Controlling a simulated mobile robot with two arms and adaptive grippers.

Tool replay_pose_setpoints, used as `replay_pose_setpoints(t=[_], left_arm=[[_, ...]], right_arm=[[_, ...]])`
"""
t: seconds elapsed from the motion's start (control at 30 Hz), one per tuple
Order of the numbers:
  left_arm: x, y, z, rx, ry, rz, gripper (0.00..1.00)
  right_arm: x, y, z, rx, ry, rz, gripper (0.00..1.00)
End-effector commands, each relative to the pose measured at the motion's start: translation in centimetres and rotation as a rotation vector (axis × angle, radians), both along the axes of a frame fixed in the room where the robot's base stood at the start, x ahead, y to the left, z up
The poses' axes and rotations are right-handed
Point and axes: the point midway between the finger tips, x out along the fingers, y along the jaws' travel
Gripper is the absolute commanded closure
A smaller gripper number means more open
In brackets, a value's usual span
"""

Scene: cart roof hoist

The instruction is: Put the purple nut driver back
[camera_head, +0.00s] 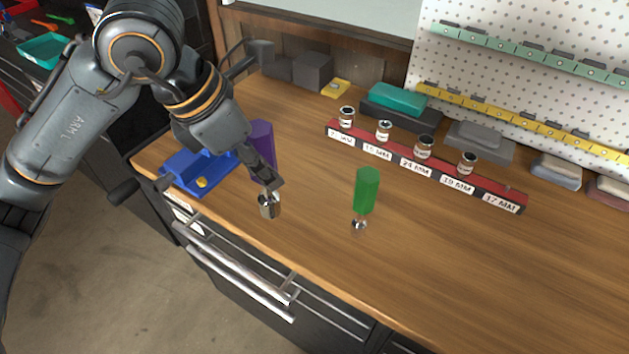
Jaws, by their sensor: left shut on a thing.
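My left gripper (268,181) is shut on the purple nut driver (262,138), near the front left of the wooden bench. The purple handle points up, partly hidden behind the gripper. A silver socket (269,207) shows just below the fingers, at the driver's lower end; I cannot tell whether it touches the bench. A green nut driver (367,190) stands upright to the right, its silver end down. A red rack (510,196) with millimetre labels holds several silver sockets; its right end, at the 17 MM label, shows no socket. My right gripper is not in view.
A blue tray (184,183) with a small yellow piece lies left of the gripper. A teal block (398,98) on a dark base stands behind the rack. A white pegboard (500,55) rises at the back. The bench (450,270) is clear at front right.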

Motion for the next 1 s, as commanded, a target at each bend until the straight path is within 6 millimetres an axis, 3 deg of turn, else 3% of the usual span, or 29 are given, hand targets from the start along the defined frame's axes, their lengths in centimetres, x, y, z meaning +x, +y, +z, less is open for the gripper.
replay_pose_setpoints(t=[0.2,0.43,0.67,1.0], left_arm=[[5.0,-2.3,-1.8,-0.001,0.008,0.002,1.0],[8.7,-3.9,-5.9,-0.001,0.006,0.001,1.0],[10.1,-4.5,-7.9,-0.002,0.002,0.0,1.0],[10.8,-4.8,-11.6,-0.001,0.001,-0.002,1.0]], right_arm=[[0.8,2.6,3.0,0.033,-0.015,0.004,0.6],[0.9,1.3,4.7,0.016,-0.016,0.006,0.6],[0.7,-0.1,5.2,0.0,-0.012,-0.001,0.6],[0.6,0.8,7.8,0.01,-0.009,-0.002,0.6]])
